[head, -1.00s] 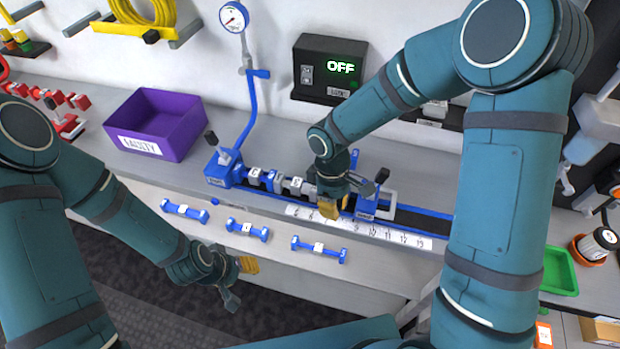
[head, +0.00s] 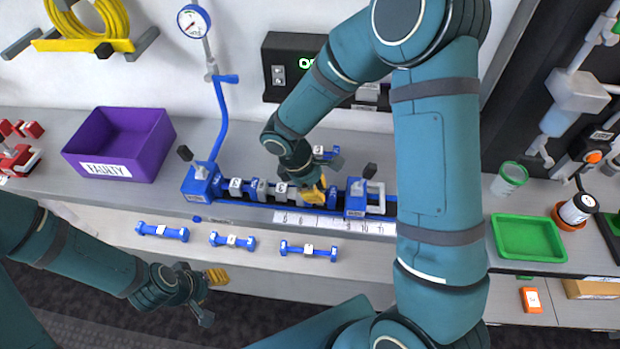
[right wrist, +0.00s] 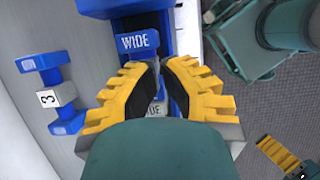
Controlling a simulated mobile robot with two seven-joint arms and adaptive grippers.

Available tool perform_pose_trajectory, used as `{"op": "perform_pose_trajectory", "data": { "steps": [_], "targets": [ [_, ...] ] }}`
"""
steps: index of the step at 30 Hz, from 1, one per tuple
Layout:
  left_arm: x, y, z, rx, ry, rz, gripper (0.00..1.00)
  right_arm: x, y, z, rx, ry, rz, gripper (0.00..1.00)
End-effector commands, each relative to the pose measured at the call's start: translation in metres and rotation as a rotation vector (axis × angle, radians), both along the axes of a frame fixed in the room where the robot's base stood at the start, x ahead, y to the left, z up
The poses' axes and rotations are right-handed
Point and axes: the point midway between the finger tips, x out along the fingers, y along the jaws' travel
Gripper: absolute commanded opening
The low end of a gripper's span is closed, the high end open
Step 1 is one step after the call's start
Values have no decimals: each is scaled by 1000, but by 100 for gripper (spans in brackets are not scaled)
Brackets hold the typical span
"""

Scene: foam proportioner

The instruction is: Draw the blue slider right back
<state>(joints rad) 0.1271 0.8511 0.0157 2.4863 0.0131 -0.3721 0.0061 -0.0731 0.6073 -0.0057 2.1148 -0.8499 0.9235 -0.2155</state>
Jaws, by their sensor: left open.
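A blue slider (head: 356,197) with a black-knobbed lever and a pale loop handle sits on the blue rail (head: 235,203), toward its right part in the head view. My right gripper (head: 318,192) is over the rail just left of the slider, pointing down. In the right wrist view the right gripper's yellow fingers (right wrist: 160,64) come close together at the tips, over a blue part marked WIDE (right wrist: 138,42). Whether they grip anything is unclear. My left gripper (head: 216,277) is open and empty, low in front of the bench.
Grey and blue numbered blocks (head: 260,190) stand on the rail left of my right gripper. Several blue spacers (head: 308,250) line the bench front. A purple bin (head: 120,145) is at left, a green tray (head: 529,238) at right.

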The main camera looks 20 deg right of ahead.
Motion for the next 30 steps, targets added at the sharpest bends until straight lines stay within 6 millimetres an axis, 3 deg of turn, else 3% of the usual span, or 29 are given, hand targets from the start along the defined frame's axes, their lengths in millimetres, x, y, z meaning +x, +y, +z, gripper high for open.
{"op": "perform_pose_trajectory", "data": {
  "steps": [2, 9, 25, 30],
  "targets": [
    [-1, 0, -3, 0, 2, -2, 53, -5, -7, -12, 1, 3, -2, 0],
    [-1, 0, -1, 0, 1, 0, 53, -20, -32, -8, 0, 0, -2, 0],
    [0, 0, -1, 0, 1, 0, 53, -23, -39, -8, 0, 0, -1, 0],
    [0, 0, 0, 0, 0, 0, 53, -25, -56, -8, 0, -1, -5, 0]
  ]
}}
